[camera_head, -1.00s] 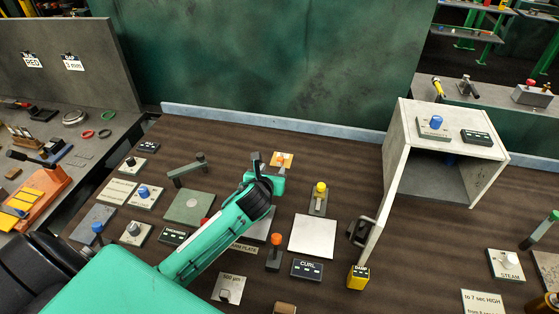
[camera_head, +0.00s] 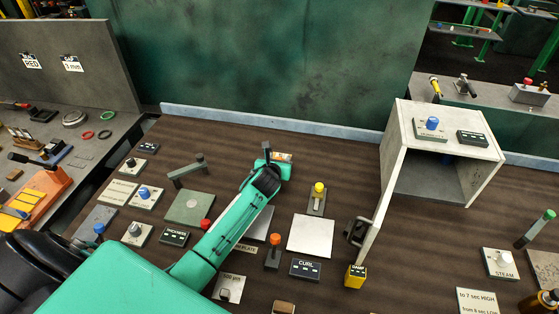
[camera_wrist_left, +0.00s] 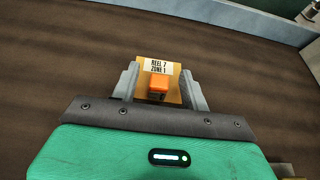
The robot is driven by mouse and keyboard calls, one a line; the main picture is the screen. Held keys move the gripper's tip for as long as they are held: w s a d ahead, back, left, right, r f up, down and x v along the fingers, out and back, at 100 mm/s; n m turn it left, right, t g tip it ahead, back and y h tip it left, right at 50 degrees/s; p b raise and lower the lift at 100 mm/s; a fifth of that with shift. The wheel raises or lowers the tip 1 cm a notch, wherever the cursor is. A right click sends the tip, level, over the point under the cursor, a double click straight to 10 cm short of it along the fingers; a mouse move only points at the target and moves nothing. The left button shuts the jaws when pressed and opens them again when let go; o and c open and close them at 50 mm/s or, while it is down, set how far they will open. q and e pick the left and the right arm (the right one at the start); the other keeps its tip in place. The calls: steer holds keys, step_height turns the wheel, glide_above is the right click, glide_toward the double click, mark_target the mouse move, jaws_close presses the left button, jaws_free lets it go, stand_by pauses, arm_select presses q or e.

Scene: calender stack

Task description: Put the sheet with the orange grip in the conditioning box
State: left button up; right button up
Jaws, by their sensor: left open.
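The sheet with the orange grip (camera_wrist_left: 159,84) is a small orange-yellow sheet with a white label reading REEL 7 ZONE 1, lying on the brown table. In the head view only its far edge (camera_head: 283,156) shows behind my left gripper (camera_head: 273,155). My left gripper is open, and in the left wrist view its two fingers (camera_wrist_left: 160,82) stand on either side of the orange grip. I cannot tell whether they touch it. The conditioning box (camera_head: 396,120) is a pale box at the right, its door (camera_head: 378,210) swung open toward the front. My right gripper is out of view.
A blue knob (camera_head: 432,123) and a display sit on the box's top. A white plate (camera_head: 310,236), a yellow-knobbed lever (camera_head: 318,196) and a yellow DAMP block (camera_head: 355,276) lie between my left arm and the box. A low blue-grey ledge (camera_head: 250,119) runs along the back.

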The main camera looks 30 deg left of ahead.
arm_select(q)
jaws_close()
steer(key=shift+r, duration=0.1)
stand_by(0.3)
